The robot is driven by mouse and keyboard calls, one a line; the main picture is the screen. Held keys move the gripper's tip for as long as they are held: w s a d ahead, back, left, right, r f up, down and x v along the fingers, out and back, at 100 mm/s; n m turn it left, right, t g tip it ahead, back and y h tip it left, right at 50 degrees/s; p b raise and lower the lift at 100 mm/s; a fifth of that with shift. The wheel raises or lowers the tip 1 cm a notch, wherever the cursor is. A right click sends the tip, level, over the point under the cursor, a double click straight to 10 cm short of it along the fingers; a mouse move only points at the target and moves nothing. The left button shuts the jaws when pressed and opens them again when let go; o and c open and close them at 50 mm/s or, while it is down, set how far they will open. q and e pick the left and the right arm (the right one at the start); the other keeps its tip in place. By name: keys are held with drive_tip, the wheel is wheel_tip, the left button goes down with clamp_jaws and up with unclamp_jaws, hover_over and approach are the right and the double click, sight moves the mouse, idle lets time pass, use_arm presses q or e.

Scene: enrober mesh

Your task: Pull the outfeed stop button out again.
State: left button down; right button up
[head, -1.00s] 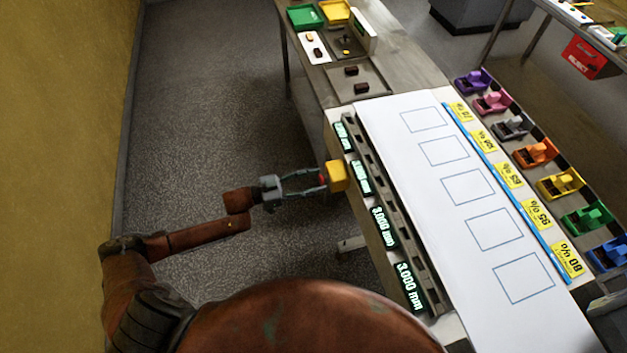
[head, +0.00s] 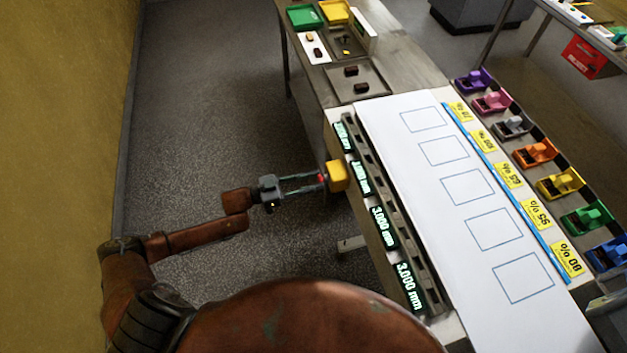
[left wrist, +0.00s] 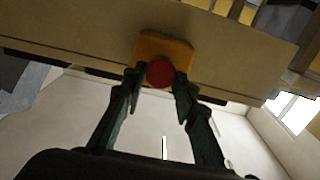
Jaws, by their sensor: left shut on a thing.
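The outfeed stop button is a red round button (left wrist: 160,73) on a yellow box (head: 337,176) fixed to the left side of the table. The box also shows orange in the left wrist view (left wrist: 164,47). My left gripper (head: 320,181) reaches the button from the left. In the left wrist view its two fingertips (left wrist: 158,77) are shut on the red button, one on each side. In the head view only a bit of red shows between the fingers. How far the button stands out cannot be told. My right gripper is not in view.
The table carries a white sheet (head: 412,119) with blue squares, several 3.000 mm displays (head: 382,228) along its left edge, and several coloured blocks (head: 537,151) on the right. Trays (head: 357,82) stand at the far end. The floor (head: 217,100) left of the table is clear.

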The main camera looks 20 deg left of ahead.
use_arm(q)
drive_tip(key=shift+s+a, duration=0.2)
drive_tip(key=shift+a, duration=0.2)
drive_tip(key=c, duration=2)
unclamp_jaws()
drive_tip(key=o, duration=0.4)
drive_tip(key=shift+s+a, duration=0.15)
drive_tip(key=shift+a, duration=0.05)
drive_tip(key=shift+d, duration=0.15)
drive_tip(key=v, duration=1.2)
